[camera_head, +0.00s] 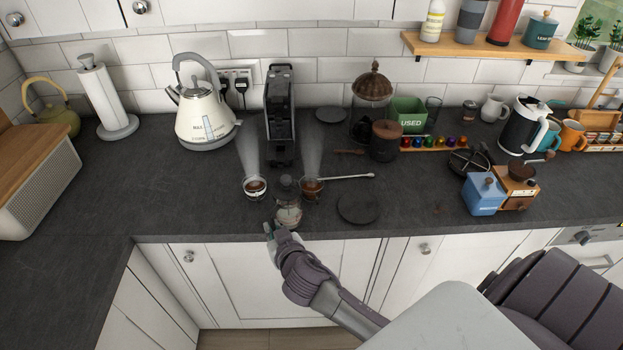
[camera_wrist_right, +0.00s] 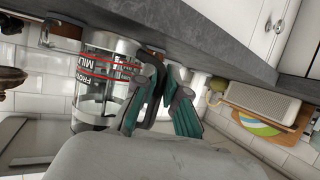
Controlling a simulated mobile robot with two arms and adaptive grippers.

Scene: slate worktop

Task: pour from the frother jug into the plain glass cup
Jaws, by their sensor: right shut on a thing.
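I cannot tell whether the jug touches the worktop. Two small cups with brown contents stand just behind it, a left one (camera_head: 255,188) and a right one (camera_head: 311,189). I cannot tell which is the plain glass cup. My left gripper is out of view.
A coffee machine (camera_head: 281,115) stands behind the cups. A long spoon (camera_head: 347,177) lies by the right cup, and a dark round mat (camera_head: 358,208) lies right of the jug. A white kettle (camera_head: 203,115) stands back left.

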